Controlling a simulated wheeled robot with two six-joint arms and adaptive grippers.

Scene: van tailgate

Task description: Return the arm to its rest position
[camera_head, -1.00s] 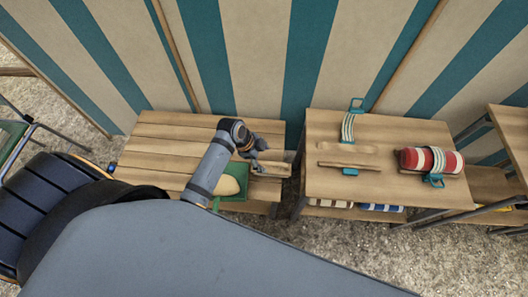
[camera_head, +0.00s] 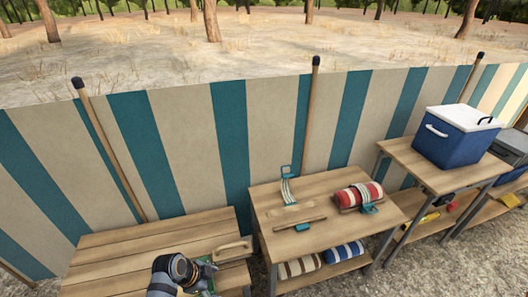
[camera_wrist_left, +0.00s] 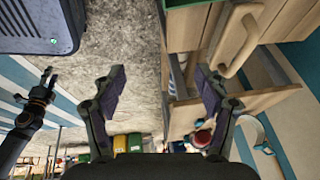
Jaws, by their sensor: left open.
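My left arm (camera_head: 172,272) shows at the bottom edge of the head view, over the left slatted table. Its jaws are not clear there. In the left wrist view my left gripper (camera_wrist_left: 162,85) is open, its two fingers well apart with nothing between them. A wooden tool with a handle (camera_head: 232,250) lies on the table near the arm; its handle (camera_wrist_left: 240,40) also shows in the left wrist view, beyond the fingers. A second dark arm, seemingly my right arm, stands at the left of the wrist view with its gripper (camera_wrist_left: 47,82) too small to judge.
The left slatted table (camera_head: 120,255) is bare at its left. The middle table (camera_head: 268,196) holds a red-and-white roll (camera_head: 358,195), straps and flat wooden pieces. A blue cooler (camera_head: 440,145) stands on the right table. A striped windbreak (camera_head: 180,130) runs behind the tables.

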